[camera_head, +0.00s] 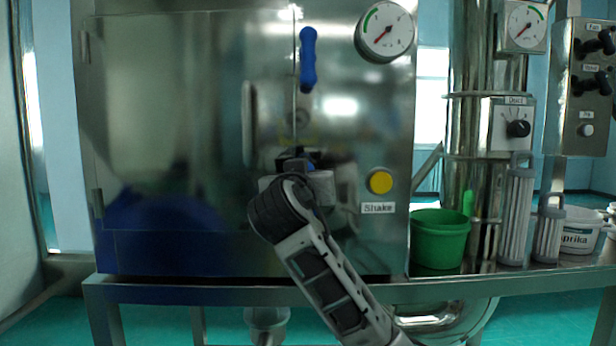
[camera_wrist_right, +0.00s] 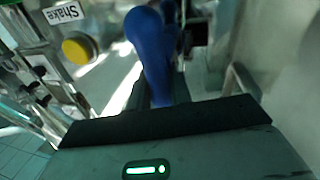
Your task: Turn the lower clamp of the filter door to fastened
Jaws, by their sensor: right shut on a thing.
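The filter door (camera_head: 180,150) is the large steel panel at the left of the cabinet in the head view. The upper clamp's blue handle (camera_head: 308,60) hangs vertically at the door's right edge. My right gripper (camera_head: 298,165) is at the lower clamp (camera_head: 311,166) and hides most of it, leaving only a bit of blue. In the wrist view the blue lower clamp handle (camera_wrist_right: 150,50) lies between the fingers of my right gripper (camera_wrist_right: 162,93), which is shut on it. How far the clamp is turned is hard to tell. My left gripper is not in view.
The yellow Shake button (camera_head: 380,181) is just right of my right gripper; it also shows in the wrist view (camera_wrist_right: 77,48). A gauge (camera_head: 385,32) sits above. A green bucket (camera_head: 440,238) and filter cartridges (camera_head: 516,215) stand on the bench (camera_head: 200,290) at right.

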